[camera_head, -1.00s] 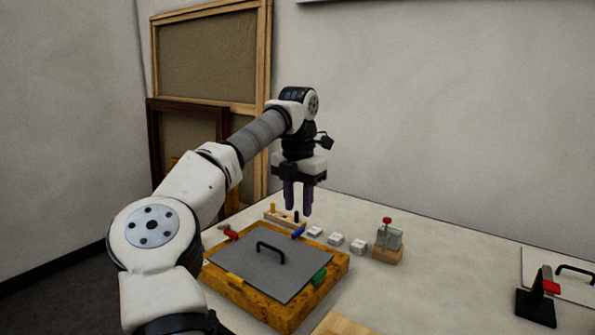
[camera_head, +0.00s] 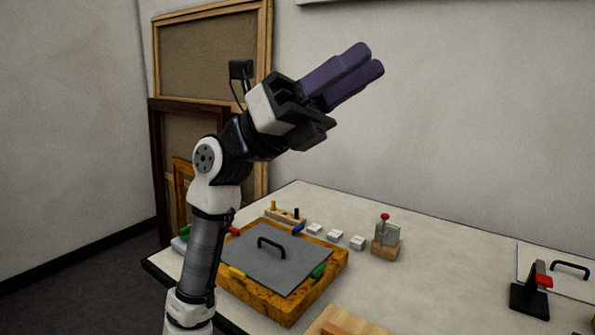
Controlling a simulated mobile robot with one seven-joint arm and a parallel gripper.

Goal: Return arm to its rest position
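My gripper (camera_head: 370,59) is raised high above the table, in front of the back wall. Its two purple fingers point up and to the right. One finger overlaps the other from this side, so the gap between them cannot be judged. Nothing shows between or beyond the fingertips. My arm is folded upward on the left and hides part of the table's left side.
A grey panel (camera_head: 255,262) with a black handle lies on a yellow-brown wooden frame (camera_head: 267,308), with coloured clips at its edges. Small white blocks (camera_head: 335,236), a wooden block with a red-topped vial (camera_head: 387,248) and a black stand (camera_head: 530,297) are on the table (camera_head: 440,275).

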